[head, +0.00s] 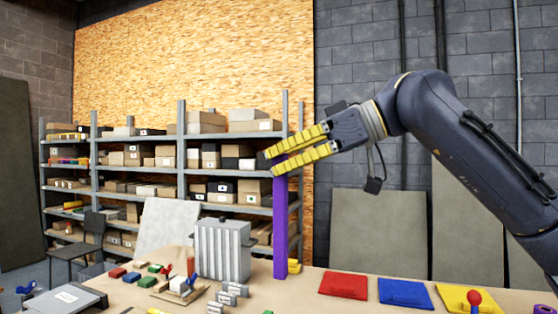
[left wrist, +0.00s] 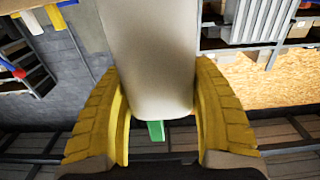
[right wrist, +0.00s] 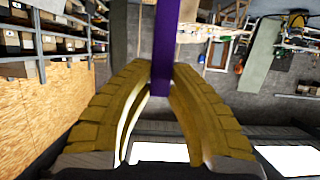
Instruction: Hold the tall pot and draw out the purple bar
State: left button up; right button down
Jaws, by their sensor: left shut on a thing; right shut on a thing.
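The purple bar (head: 280,228) hangs upright in the head view, its top end between the fingers of my right gripper (head: 274,161). In the right wrist view the purple bar (right wrist: 166,45) runs up from between the two yellow fingers of the right gripper (right wrist: 162,78), which is shut on it. In the left wrist view my left gripper (left wrist: 155,72) is shut on a pale, smooth, round-edged body, which looks like the tall pot (left wrist: 152,45). A green piece (left wrist: 155,130) shows past its end. The left gripper and this pot do not show in the head view.
A ribbed grey container (head: 222,250) stands on the table left of the bar. Several small blocks (head: 150,281) lie farther left. Red (head: 343,285), blue (head: 405,292) and yellow (head: 462,298) panels lie at the right. Shelves with boxes (head: 160,160) stand behind.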

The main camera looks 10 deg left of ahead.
pick_arm(q)
jog(key=o, duration=1.3)
jog(key=shift+s, duration=0.1)
jog(key=s, duration=0.7)
jog(key=shift+s+a, duration=0.15)
jog(key=shift+a, duration=0.25)
